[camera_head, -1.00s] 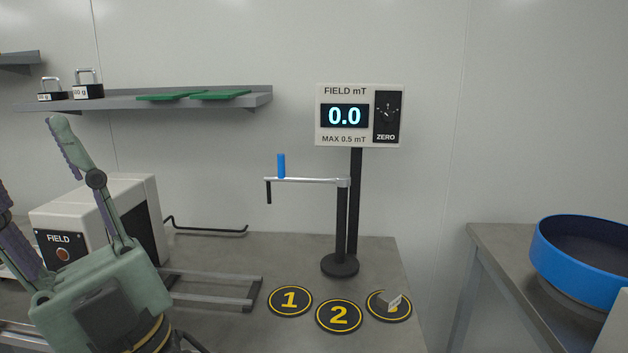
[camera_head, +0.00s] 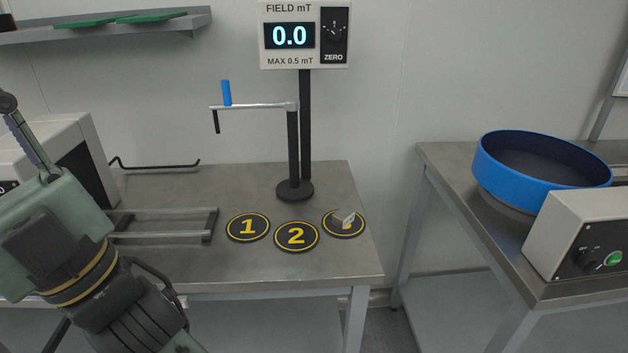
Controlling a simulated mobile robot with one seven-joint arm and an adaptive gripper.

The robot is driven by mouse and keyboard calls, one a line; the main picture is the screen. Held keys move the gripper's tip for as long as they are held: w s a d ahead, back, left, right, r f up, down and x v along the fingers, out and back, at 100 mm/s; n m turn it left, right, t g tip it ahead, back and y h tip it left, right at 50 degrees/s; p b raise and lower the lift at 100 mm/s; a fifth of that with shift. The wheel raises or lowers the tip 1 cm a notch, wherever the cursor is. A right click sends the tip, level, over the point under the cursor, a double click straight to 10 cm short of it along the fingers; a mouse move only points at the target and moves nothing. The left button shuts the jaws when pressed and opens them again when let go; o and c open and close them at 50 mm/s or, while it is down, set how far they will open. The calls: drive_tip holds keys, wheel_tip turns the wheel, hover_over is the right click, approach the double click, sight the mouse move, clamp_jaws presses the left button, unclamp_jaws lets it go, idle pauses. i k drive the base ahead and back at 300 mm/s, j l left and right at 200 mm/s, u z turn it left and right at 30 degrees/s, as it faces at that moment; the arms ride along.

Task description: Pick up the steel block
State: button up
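A small grey metal block (camera_head: 343,216), which looks like the steel block, sits on the rightmost black disc (camera_head: 344,230) with a yellow ring, hiding most of its number. My gripper (camera_head: 22,128) is at the left edge, far to the left of the block. Its fingertips and one finger are cut off by the frame. The visible finger stands at the same wide angle as before, when both fingers were seen apart and empty.
Discs 1 (camera_head: 248,227) and 2 (camera_head: 296,236) lie beside the block's disc. A black post (camera_head: 293,150) with an arm holding a blue cylinder (camera_head: 226,93) stands behind. The field meter (camera_head: 304,36) reads 0.0. A blue bowl (camera_head: 540,181) is on the right table, across a gap.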

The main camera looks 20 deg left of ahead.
sight(344, 216)
drive_tip(key=i+j+z, duration=0.25)
drive_tip(key=z, duration=0.25)
drive_tip(key=i+j+z, duration=0.2)
drive_tip(key=j+z, duration=0.25)
drive_tip(key=l, duration=0.1)
